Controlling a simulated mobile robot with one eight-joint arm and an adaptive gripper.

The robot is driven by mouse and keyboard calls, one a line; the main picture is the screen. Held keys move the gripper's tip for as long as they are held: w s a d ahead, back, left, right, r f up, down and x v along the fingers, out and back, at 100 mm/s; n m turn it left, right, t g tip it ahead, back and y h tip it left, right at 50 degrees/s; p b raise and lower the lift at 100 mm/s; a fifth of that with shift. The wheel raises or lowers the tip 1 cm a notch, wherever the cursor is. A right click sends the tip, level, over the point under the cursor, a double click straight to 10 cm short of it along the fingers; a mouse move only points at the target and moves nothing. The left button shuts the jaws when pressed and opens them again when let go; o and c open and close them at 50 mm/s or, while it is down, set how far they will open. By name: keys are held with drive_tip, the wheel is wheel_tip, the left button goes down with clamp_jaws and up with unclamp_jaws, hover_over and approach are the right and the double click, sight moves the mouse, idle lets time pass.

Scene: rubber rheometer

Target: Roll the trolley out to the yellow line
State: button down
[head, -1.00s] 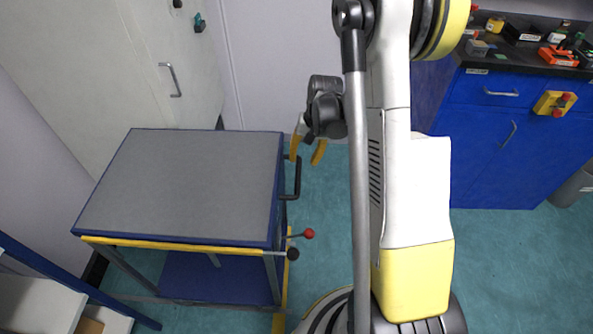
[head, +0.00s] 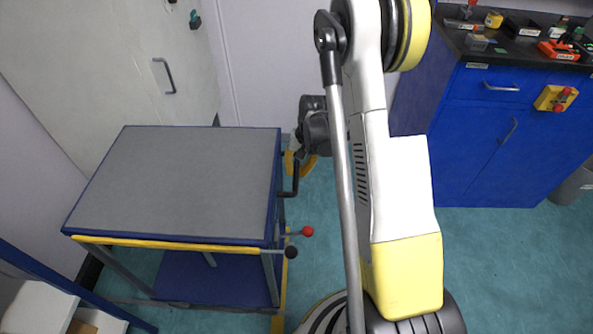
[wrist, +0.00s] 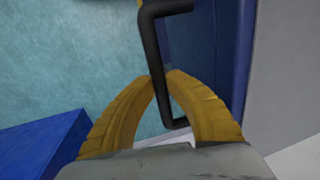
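The trolley (head: 180,180) has a grey top, a blue frame and a lower blue shelf, and stands at the left in the head view. Its black handle (head: 294,181) sticks out from the right side; in the wrist view the handle (wrist: 153,45) runs between the finger ends. My gripper (head: 299,168) has yellow fingers at this handle. In the wrist view my gripper (wrist: 165,76) has its fingertips drawn together around the bar. A yellow line (head: 279,322) shows on the floor by the trolley's right side, partly hidden.
Levers with a red knob (head: 307,231) and a black knob (head: 291,252) stick out from the trolley's right side. A blue cabinet (head: 470,165) stands at the right. A pale door (head: 110,60) is behind the trolley. Teal floor is open between trolley and cabinet.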

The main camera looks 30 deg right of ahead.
drive_tip(key=shift+w+a, duration=0.65)
drive_tip(key=shift+a, duration=0.35)
drive_tip(key=c, duration=1.4)
unclamp_jaws()
drive_tip(key=shift+d, duration=0.1)
drive_tip(key=shift+o, duration=0.2)
wheel_tip(320, 180, up, 12)
drive_tip(key=s+d, duration=0.1)
drive_tip(key=d, duration=0.1)
drive_tip(key=shift+s+f, duration=0.15)
drive_tip(key=shift+s, duration=0.05)
drive_tip(key=shift+a, duration=0.1)
